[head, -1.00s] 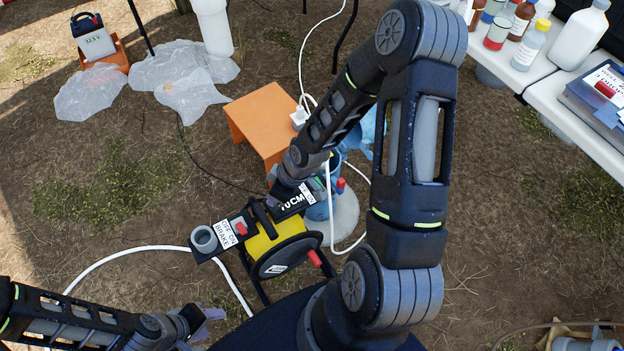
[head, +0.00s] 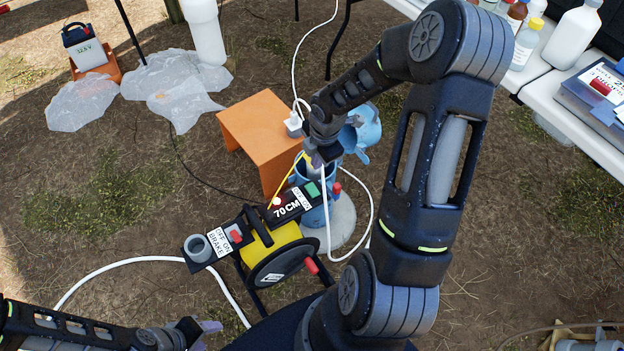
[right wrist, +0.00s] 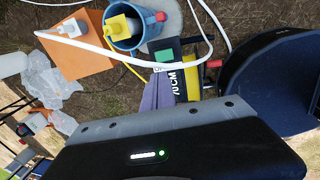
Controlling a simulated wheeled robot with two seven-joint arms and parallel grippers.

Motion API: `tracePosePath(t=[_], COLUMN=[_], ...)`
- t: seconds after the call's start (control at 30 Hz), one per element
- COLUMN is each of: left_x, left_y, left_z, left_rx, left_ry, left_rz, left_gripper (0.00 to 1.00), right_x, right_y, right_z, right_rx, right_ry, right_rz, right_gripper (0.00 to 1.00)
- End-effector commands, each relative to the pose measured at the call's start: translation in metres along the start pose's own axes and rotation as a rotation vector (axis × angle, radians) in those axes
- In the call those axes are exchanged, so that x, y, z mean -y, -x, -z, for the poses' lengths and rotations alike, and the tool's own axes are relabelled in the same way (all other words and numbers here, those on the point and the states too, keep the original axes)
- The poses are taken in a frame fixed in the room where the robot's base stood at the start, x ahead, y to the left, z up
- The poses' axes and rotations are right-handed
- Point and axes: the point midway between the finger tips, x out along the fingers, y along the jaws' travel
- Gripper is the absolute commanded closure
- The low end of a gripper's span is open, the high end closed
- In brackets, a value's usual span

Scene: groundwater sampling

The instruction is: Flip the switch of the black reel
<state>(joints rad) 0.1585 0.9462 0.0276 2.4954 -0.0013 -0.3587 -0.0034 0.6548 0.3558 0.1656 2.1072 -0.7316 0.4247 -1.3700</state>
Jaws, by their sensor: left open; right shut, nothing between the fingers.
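The black reel (head: 278,268) with a yellow drum stands at the lower middle of the head view. Its black panel bears a 70 CM label (head: 292,207), a green patch (head: 312,188) and a glowing red light (head: 277,201). A red lever (head: 236,237) sits by the OFF ON BRAKE label. In the right wrist view the green patch (right wrist: 165,55) shows just beyond the fingers. I cannot tell the switch's position. My right gripper (head: 316,158) is shut and empty, above the panel's far end. My left gripper (head: 208,328) is open and empty, left of the reel.
A blue well casing (head: 312,212) stands behind the reel, with yellow tape (head: 285,187) running between them. An orange stool (head: 262,135) is close behind. A white hose (head: 130,262) lies at left. A white table (head: 560,95) with bottles is at right.

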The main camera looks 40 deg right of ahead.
Motion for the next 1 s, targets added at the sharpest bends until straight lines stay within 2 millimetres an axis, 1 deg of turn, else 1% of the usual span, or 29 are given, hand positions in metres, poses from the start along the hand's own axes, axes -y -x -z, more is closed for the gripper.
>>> tracePosePath(t=[0.13, 0.27, 0.37, 0.7, 0.83, 1.0], left_x=[0.001, 0.003, 0.004, 0.011, 0.012, 0.013], left_y=[-0.002, -0.006, -0.011, -0.028, -0.032, -0.034], left_z=[0.000, 0.000, 0.000, 0.000, 0.000, 0.000], left_rx=[0.000, 0.000, 0.000, 0.000, 0.000, 0.000], left_ry=[0.000, 0.000, 0.000, 0.000, 0.000, 0.000], left_rz=[0.000, 0.000, 0.000, 0.000, 0.000, 0.000], left_gripper=[0.51, 0.51, 0.51, 0.51, 0.51, 0.51], right_x=[0.000, 0.001, 0.001, 0.001, 0.001, 0.000], right_y=[-0.007, -0.021, -0.037, -0.105, -0.125, -0.138], right_z=[0.001, 0.001, 0.001, 0.002, 0.001, 0.001], right_rx=[-0.001, -0.002, -0.002, -0.003, -0.002, -0.001], right_ry=[0.000, 0.000, 0.000, 0.000, 0.000, -0.002], right_rz=[0.001, 0.001, 0.002, 0.002, 0.002, 0.000], right_gripper=[1.00, 1.00, 1.00, 1.00, 1.00, 1.00])
